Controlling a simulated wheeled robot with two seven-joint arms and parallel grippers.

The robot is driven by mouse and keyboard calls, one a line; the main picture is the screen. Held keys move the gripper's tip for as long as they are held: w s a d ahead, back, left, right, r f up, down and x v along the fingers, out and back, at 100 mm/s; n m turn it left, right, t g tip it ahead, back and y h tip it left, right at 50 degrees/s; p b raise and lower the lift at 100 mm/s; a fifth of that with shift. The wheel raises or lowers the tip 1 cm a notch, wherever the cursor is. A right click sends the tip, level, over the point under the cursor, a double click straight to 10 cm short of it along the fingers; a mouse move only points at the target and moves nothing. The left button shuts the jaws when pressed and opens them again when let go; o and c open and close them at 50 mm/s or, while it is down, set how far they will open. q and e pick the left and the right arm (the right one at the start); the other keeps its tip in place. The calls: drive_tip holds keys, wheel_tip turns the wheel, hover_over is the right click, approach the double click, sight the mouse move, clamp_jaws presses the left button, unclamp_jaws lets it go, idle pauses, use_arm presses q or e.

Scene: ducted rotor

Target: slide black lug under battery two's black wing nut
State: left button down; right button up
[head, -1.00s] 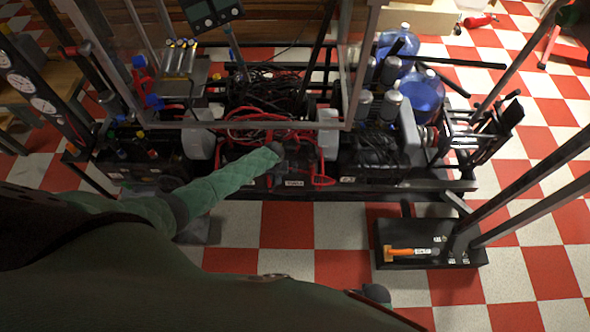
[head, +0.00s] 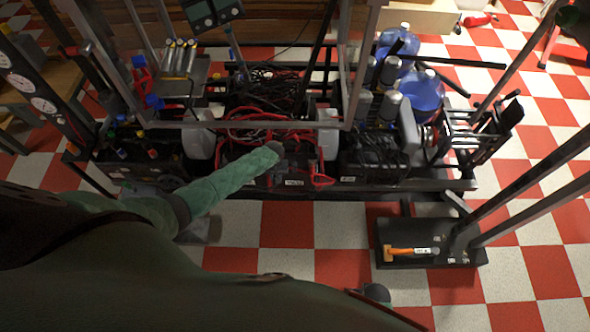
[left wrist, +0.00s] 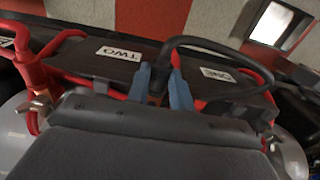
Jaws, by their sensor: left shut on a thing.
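My left gripper (left wrist: 160,88) shows its two blue-grey fingertips in the left wrist view, with the end of a black cable (left wrist: 215,42) between them. The lug itself is hidden or too dark to make out. The fingers are over the near edge between battery two (left wrist: 85,58), labelled TWO, and battery one (left wrist: 222,82), labelled ONE. A metal wing nut (left wrist: 37,108) is at the left and another (left wrist: 270,138) at the right; I cannot tell which is the black one. In the head view my left gripper (head: 280,160) is small and dark over the batteries.
Red cables (head: 262,120) loop around the batteries. A metal frame (head: 260,125) crosses above the rack. Blue water jugs (head: 425,92) stand at the right. An orange-handled tool (head: 405,253) lies on a black base.

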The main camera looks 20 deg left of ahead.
use_arm(q)
drive_tip(key=shift+w+a+b, duration=0.2)
drive_tip(key=shift+w+b, duration=0.1)
drive_tip(key=shift+w, duration=0.4)
drive_tip(key=shift+w+a+b, duration=0.2)
drive_tip(key=shift+w+b, duration=0.1)
drive_tip(key=shift+w, duration=0.35)
drive_tip(key=c, duration=1.1)
unclamp_jaws()
drive_tip(key=shift+c, duration=0.2)
drive_tip(key=shift+r, duration=0.1)
drive_tip(key=shift+r+b, duration=0.7)
drive_tip(key=shift+r, duration=3.1)
drive_tip(key=shift+s+f, duration=0.1)
